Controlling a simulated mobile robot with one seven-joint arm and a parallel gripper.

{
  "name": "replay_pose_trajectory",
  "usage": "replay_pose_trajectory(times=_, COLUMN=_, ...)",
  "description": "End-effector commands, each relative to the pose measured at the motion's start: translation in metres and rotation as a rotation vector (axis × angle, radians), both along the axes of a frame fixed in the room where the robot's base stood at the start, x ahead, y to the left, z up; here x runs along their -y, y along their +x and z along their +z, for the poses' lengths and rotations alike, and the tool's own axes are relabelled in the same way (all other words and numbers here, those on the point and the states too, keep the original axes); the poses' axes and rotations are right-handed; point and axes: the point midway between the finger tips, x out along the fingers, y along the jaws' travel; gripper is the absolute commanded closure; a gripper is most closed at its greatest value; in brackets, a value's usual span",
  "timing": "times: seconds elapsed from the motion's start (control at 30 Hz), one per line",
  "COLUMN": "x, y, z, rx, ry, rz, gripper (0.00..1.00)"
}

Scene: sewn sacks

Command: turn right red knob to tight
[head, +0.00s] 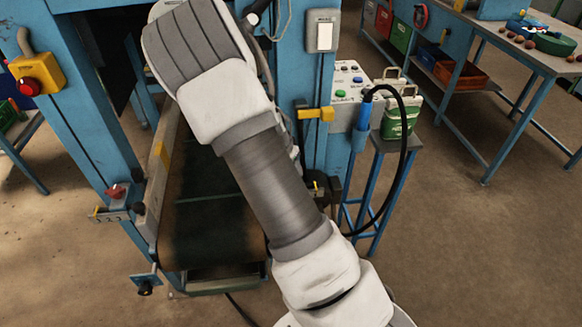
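A red knob (115,192) sits on a small metal plate with printed numbers, on the left post of the blue machine frame. A matching red knob on the right side cannot be made out; my arm covers part of that side. A dark fitting with a small yellow part (322,188) shows just right of my arm, beside the belt. My arm crosses the middle of the view from bottom right to upper left. My gripper does not show, so its state is hidden.
A dark conveyor belt (210,228) runs between the posts. A red stop button (28,87) on a yellow box is at left. A control box (347,88), a blue handle (364,115) with a looping black cable and a green canister (399,118) stand at right.

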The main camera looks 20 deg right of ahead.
Motion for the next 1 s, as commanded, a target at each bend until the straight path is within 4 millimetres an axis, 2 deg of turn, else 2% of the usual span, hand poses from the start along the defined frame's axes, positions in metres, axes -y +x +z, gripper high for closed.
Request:
replay_pose_trajectory(times=0.03, x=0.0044, y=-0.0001, z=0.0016, rx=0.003, ry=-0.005, rz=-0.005, gripper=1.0)
replay_pose_trajectory(times=0.47, x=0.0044, y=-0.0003, z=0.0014, rx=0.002, ry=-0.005, rz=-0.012, gripper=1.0)
replay_pose_trajectory(times=0.5, x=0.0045, y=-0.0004, z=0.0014, rx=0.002, ry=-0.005, rz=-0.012, gripper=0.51)
replay_pose_trajectory(times=0.67, x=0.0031, y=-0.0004, z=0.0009, rx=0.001, ry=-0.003, rz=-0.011, gripper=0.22)
replay_pose_trajectory(times=1.0, x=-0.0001, y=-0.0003, z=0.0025, rx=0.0, ry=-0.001, rz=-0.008, gripper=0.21)
